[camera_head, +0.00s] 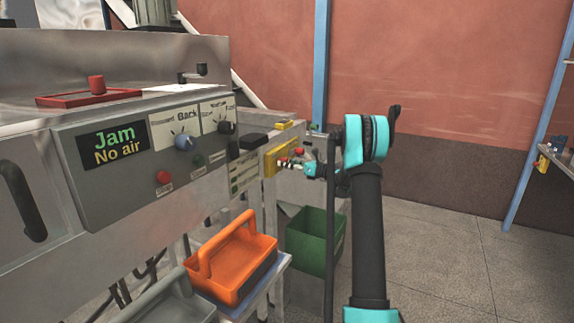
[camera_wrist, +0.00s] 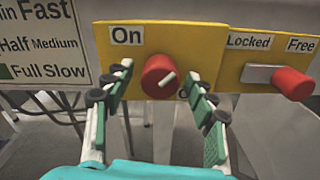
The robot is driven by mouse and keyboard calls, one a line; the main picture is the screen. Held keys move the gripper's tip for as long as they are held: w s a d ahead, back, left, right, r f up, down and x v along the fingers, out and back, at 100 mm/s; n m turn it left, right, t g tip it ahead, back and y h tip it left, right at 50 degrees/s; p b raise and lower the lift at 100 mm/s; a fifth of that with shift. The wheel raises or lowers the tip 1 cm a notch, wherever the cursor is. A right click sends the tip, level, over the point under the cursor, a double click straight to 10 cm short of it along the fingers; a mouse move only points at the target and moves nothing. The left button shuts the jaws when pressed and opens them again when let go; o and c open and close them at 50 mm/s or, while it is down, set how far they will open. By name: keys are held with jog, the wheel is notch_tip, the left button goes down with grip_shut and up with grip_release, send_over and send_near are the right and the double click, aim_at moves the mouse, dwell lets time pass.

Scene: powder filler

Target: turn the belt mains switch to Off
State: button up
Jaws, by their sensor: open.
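The belt mains switch is a red round knob (camera_wrist: 158,78) on a yellow plate (camera_wrist: 190,40) in the wrist view. "On" is printed at the plate's upper left; a label at the lower right is mostly hidden by my right finger. My gripper (camera_wrist: 160,85) is open, with one finger on each side of the knob and visible gaps between. In the head view my gripper (camera_head: 300,164) is in front of the yellow plate (camera_head: 271,163) at the machine's right end.
A second red knob (camera_wrist: 292,83) on a "Locked/Free" plate sits close to the right. A speed label (camera_wrist: 40,45) is at left. In the head view, an orange tote (camera_head: 232,262) and green bin (camera_head: 308,238) stand below; the floor at right is clear.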

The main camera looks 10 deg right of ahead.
jog(key=c, duration=1.1)
jog(key=shift+c, duration=0.2)
jog(key=n, duration=0.4)
jog(key=shift+n, duration=0.4)
jog(key=n, duration=0.4)
jog(key=shift+n, duration=0.3)
jog(key=n, duration=0.4)
jog(key=shift+n, duration=2.2)
